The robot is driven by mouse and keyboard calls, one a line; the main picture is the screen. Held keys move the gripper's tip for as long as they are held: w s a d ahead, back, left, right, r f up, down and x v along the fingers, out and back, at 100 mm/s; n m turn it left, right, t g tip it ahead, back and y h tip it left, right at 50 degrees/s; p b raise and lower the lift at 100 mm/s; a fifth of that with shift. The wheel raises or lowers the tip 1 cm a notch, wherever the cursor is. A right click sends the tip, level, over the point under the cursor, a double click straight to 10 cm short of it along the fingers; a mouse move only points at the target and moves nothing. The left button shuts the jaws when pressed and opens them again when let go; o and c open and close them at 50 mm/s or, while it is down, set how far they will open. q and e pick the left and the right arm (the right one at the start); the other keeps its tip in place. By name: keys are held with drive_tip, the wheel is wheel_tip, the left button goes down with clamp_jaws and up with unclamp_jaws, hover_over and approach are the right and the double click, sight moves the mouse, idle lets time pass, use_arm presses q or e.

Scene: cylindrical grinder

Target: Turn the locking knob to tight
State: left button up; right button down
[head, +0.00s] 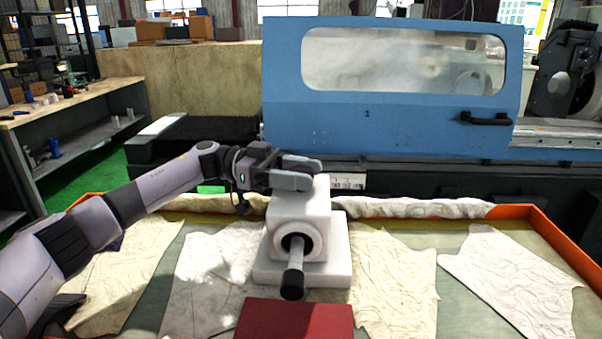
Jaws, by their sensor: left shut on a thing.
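A pale block-shaped unit (302,213) stands on a wide pale base (338,262) in the middle of the view. A round collar on its front holds a grey rod with a black tip (292,288) that points toward me. My left gripper (305,172) reaches in from the left and lies across the top of the block. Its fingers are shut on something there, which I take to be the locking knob. The knob itself is hidden by the fingers, so its turn position cannot be told. My right gripper is out of view.
The unit stands in an orange-rimmed tray (550,232) with crumpled pale sheets (515,280) around it. A dark red block (296,320) lies in front. A blue machine door with a window (390,120) rises behind. A workbench (75,120) stands at left.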

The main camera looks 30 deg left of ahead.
use_arm(q)
drive_tip(key=m+g, duration=0.2)
drive_tip(key=g, duration=0.1)
drive_tip(key=shift+b, duration=0.35)
drive_tip(key=shift+m+g+b, duration=0.9)
drive_tip(key=shift+m+g, duration=0.3)
drive_tip(key=shift+g, duration=1)
drive_tip(key=o, duration=1)
drive_tip(key=shift+c, duration=0.2)
